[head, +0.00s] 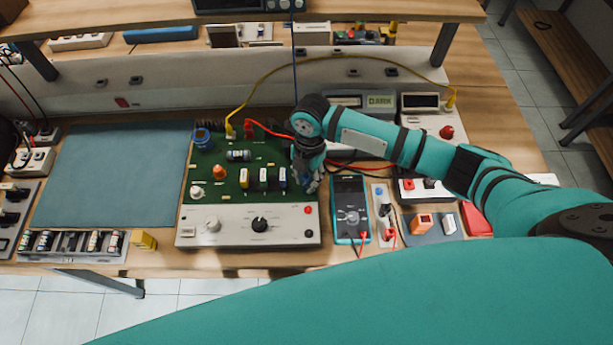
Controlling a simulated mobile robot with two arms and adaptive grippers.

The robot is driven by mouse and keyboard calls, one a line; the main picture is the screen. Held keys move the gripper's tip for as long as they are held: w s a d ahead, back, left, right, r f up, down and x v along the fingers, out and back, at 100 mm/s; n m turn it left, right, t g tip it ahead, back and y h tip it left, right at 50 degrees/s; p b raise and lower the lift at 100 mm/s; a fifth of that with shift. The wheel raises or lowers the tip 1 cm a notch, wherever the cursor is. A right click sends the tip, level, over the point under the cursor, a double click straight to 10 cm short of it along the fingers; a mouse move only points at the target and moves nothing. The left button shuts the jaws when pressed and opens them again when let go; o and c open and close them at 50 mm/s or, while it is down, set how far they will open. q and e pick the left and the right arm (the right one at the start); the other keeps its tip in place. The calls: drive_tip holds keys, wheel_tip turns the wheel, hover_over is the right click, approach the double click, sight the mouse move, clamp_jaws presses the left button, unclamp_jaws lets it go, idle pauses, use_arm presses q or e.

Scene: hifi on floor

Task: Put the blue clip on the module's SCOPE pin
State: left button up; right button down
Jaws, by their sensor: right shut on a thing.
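The module (240,215) is a green board with a pale front panel carrying knobs, in the middle of the bench. My right gripper (309,188) points down at the board's right edge, its fingers small and dark. A blue lead (295,70) runs down from the shelf to behind my right wrist. The blue clip at its end is hidden by the wrist and fingers, and the gripper is shut on it. The SCOPE pin cannot be made out; my gripper covers that side of the board. My left gripper is out of view.
A yellow clip (230,130) and a red clip (250,129) sit at the board's back edge, their leads trailing away. A multimeter (351,208) lies close right of the module. A blue-grey mat (112,175) on the left is clear. A shelf (150,14) overhangs the back.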

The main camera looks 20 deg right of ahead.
drive_tip(key=shift+f+b, duration=0.45)
drive_tip(key=shift+f, duration=0.35)
idle(0.7)
drive_tip(key=c, duration=1)
unclamp_jaws()
drive_tip(key=shift+c, duration=0.2)
drive_tip(key=shift+r, duration=0.1)
wheel_tip(320, 180, up, 12)
drive_tip(key=w+d, duration=0.1)
